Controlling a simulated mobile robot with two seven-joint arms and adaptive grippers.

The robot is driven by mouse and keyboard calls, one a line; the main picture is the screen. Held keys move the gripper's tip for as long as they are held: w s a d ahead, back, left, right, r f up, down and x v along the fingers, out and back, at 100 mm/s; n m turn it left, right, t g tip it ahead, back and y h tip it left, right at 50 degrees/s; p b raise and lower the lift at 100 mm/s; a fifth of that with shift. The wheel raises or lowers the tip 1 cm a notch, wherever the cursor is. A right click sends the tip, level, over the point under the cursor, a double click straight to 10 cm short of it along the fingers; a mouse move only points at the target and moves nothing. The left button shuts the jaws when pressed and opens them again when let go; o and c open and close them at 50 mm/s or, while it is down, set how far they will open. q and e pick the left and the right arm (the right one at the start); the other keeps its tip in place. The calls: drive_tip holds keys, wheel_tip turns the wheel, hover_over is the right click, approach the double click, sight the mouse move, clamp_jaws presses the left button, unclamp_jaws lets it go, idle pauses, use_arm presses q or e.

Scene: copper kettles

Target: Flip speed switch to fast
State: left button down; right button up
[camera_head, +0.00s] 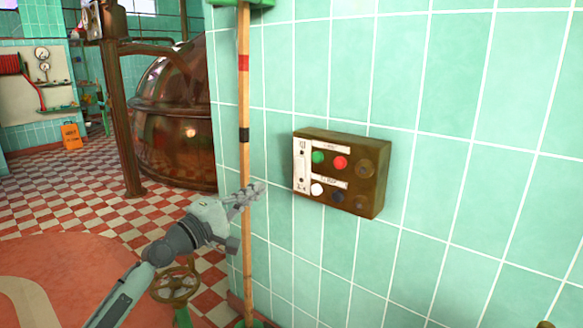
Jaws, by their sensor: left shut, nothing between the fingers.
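A brown control box (378,186) is mounted on the green tiled wall. It has a green button (318,157), a red button (340,162), a white button (317,189) and several dark ones. A white label strip (301,170) with small dark marks runs down its left side. The lettering is too small to read, so I cannot tell which control is the speed switch or its position. My left gripper (256,190) is shut and empty. It appears left of the box, apart from it, in front of a wooden pole.
The upright wooden pole (244,95) with red and black bands stands by the wall edge. A valve wheel (175,284) is below my left arm. A large copper kettle (170,130) stands behind on the checkered floor. The wall right of the box is clear.

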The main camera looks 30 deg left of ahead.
sight(298, 163)
use_arm(q)
drive_tip(key=w, duration=0.4)
drive_tip(key=w+r+p, duration=0.1)
drive_tip(key=w, duration=0.3)
drive_tip(key=w+d+p, duration=0.1)
drive_tip(key=w, duration=0.3)
drive_tip(key=shift+r, duration=0.4)
drive_tip(key=shift+w, duration=0.55)
use_arm(e)
wheel_tip(298, 163, down, 6)
drive_tip(key=shift+s+f, duration=0.2)
drive_tip(key=shift+s, duration=0.25)
drive_tip(key=shift+d+f, duration=0.1)
drive_tip(key=shift+f, duration=0.05)
